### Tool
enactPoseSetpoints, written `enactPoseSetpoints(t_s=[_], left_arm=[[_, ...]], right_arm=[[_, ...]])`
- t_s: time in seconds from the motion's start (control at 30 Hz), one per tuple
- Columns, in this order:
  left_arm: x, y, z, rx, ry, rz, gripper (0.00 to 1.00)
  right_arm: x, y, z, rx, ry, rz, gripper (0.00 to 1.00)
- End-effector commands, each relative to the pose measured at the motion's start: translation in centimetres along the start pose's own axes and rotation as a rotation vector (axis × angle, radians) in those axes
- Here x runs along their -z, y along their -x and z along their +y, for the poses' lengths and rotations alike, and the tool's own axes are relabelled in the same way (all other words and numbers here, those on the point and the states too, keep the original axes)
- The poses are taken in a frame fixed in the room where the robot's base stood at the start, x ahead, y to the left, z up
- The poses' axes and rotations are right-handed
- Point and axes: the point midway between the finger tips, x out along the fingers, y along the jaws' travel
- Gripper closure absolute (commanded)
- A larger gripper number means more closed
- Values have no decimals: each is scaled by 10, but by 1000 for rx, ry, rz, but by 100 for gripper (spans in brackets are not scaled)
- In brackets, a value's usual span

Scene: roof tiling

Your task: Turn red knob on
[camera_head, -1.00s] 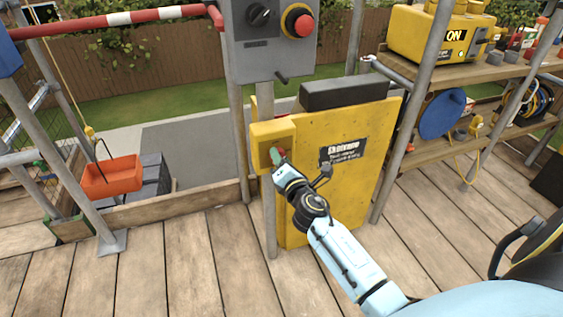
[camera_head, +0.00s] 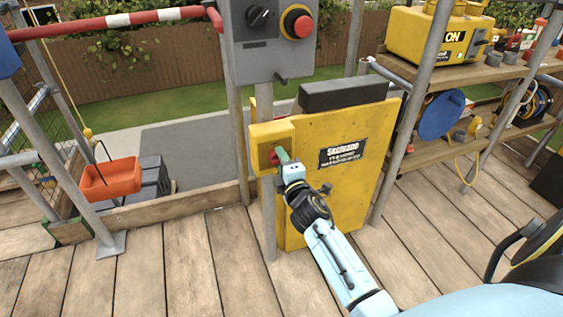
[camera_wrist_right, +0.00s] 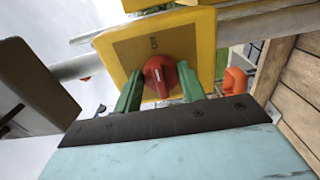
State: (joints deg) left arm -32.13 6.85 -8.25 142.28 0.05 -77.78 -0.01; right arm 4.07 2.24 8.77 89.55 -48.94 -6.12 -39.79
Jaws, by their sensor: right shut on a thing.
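The red knob (camera_head: 273,158) is on the front of a yellow switch box (camera_head: 262,136), fixed to a scaffold pole beside a yellow cabinet. My right gripper (camera_head: 282,156) reaches the box from below right. In the right wrist view, its two green fingers (camera_wrist_right: 160,88) stand either side of the red knob (camera_wrist_right: 158,72) and are shut on it. A pale pointer mark shows on the knob, and a small dark label sits above it on the switch box (camera_wrist_right: 207,45). In the head view the gripper partly covers the knob. My left gripper is not in view.
A grey control box (camera_head: 270,62) with a red button and black dial hangs above. The yellow cabinet (camera_head: 350,190) stands right behind my wrist. Scaffold poles flank it. An orange bucket (camera_head: 110,180) is at left. The plank floor in front is clear.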

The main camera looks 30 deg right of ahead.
Motion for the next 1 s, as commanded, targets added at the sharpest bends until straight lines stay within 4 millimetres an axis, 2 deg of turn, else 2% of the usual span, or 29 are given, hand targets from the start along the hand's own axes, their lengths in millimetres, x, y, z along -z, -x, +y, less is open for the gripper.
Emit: enactPoseSetpoints(t_s=[0.5, 0.53, 0.67, 1.0], left_arm=[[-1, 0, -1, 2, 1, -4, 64], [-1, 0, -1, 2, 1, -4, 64], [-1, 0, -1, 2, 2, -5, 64], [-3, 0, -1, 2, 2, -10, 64]], right_arm=[[0, 0, -1, 2, -21, 0, 82], [0, 0, -1, 2, -21, 0, 57], [0, 0, -1, 1, -20, 0, 40], [0, 2, 0, 1, -18, 0, 39]])
